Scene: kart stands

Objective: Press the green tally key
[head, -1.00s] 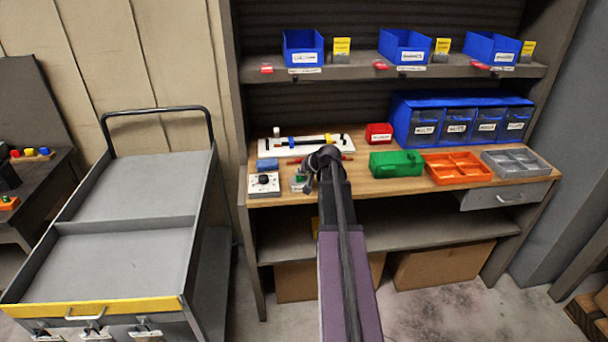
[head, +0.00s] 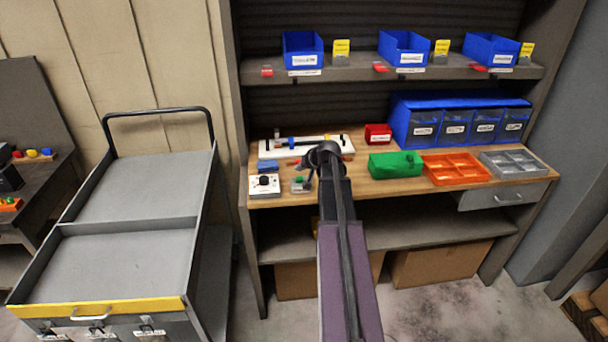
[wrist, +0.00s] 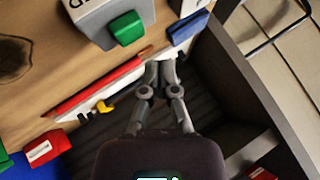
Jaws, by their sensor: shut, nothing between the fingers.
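The green tally key (head: 299,180) sits on a small grey box (head: 301,187) near the front left of the wooden bench. In the wrist view the green key (wrist: 126,28) stands out from the face of the grey, lettered box (wrist: 92,20). My gripper (wrist: 161,72) is shut and empty. Its fingertips are apart from the key, below and to its right in the wrist view. In the head view my gripper (head: 309,167) is just behind and to the right of the key, partly hidden by my arm.
A white box with a black knob (head: 264,185) stands left of the key box. A blue block (head: 268,166), a red pencil-like rod (wrist: 100,85) and a white rail with sliders (head: 270,151) lie close by. A green case (head: 396,165) stands to the right.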

